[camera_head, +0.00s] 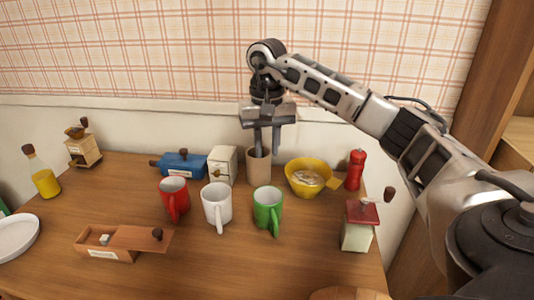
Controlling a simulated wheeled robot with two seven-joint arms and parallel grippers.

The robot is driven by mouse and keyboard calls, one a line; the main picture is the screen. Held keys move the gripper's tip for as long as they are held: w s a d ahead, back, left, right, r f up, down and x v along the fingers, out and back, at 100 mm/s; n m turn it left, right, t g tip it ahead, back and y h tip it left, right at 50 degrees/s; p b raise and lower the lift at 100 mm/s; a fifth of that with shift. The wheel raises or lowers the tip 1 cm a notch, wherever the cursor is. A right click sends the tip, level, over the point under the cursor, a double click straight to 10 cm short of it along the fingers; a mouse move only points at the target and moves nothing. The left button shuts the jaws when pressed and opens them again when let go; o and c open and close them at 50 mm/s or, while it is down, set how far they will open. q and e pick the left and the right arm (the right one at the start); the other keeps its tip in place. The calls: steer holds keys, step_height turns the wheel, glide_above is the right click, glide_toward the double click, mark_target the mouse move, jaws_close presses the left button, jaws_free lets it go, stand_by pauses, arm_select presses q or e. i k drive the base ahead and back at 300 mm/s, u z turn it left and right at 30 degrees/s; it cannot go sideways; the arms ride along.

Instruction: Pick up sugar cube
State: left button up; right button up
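A small white sugar cube (104,239) lies in the open left part of a wooden box (85,243) at the front left of the table. The box's wooden lid (140,238) is slid to the right and covers the other part. My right gripper (267,150) points down above the back of the table, in front of or over a tan cylindrical holder (259,170). Its two fingers are apart with nothing seen between them. It is well to the right of and behind the sugar cube. My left gripper is not in view.
Red (174,196), white (216,204) and green (268,207) mugs stand mid-table. A yellow bowl (322,187), red pepper mill (355,169) and red-topped grinder (357,232) are right. A bottle (44,181) and plate (14,239) are left.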

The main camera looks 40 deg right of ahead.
mark_target(105, 239)
steer(key=k, duration=1)
